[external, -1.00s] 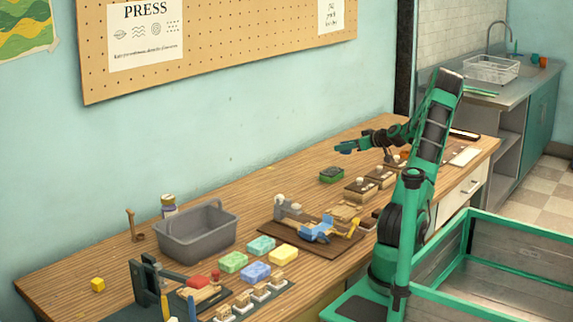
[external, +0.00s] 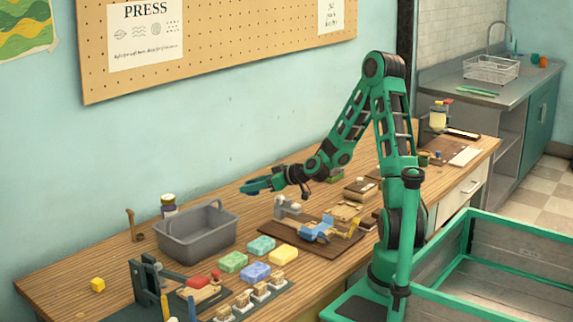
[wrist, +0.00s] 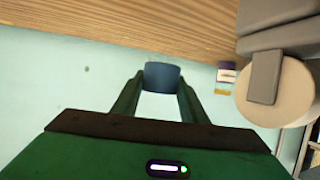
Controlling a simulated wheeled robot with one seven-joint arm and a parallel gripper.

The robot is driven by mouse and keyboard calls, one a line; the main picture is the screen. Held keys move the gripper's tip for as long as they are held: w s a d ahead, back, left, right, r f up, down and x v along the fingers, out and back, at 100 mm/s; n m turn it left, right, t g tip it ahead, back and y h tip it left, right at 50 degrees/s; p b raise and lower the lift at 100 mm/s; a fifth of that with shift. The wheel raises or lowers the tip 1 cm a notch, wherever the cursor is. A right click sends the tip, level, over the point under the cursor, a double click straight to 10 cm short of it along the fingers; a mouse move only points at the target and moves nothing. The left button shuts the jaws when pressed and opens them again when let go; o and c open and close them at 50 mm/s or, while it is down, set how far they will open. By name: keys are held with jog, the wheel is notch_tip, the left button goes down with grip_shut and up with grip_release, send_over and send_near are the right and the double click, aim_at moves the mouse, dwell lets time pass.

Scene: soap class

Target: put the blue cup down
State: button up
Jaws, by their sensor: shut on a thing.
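My gripper (external: 258,187) is out over the back of the wooden bench, to the right of the grey bin. In the wrist view its fingers (wrist: 160,92) are closed on a dark blue cup (wrist: 162,77), which sits between the two tips. In the external view the cup is small and hard to tell from the fingertips. It looks to be held above the bench top (external: 290,170), apart from it.
The grey bin (external: 197,240) with a handle stands left of my gripper. A small jar (external: 168,205) stands behind it. Coloured soap bars (external: 261,247) and a dark board (external: 300,243) with a blue-and-yellow tool lie nearer the front. Bare bench lies beneath and behind my gripper.

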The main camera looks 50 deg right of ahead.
jog(key=a, duration=0.1)
jog(key=s+a, duration=0.1)
jog(key=a, duration=0.1)
jog(key=shift+s+a+f+y, duration=0.1)
jog(key=shift+a+y, duration=0.15)
jog(key=shift+y, duration=0.05)
jog(key=shift+d, duration=0.2)
jog(key=shift+m+h, duration=0.3)
jog(key=shift+h, duration=0.2)
jog(key=s+d, duration=0.1)
jog(key=d, duration=0.3)
jog(key=s+d, duration=0.1)
jog(key=d, duration=0.3)
jog(key=s+d, duration=0.1)
jog(key=d, duration=0.3)
jog(key=shift+d, duration=0.3)
jog(key=r, duration=0.2)
send_over(317, 199)
jog(key=shift+h, duration=0.3)
jog(key=shift+d+f, duration=0.2)
jog(key=shift+f, duration=3.9)
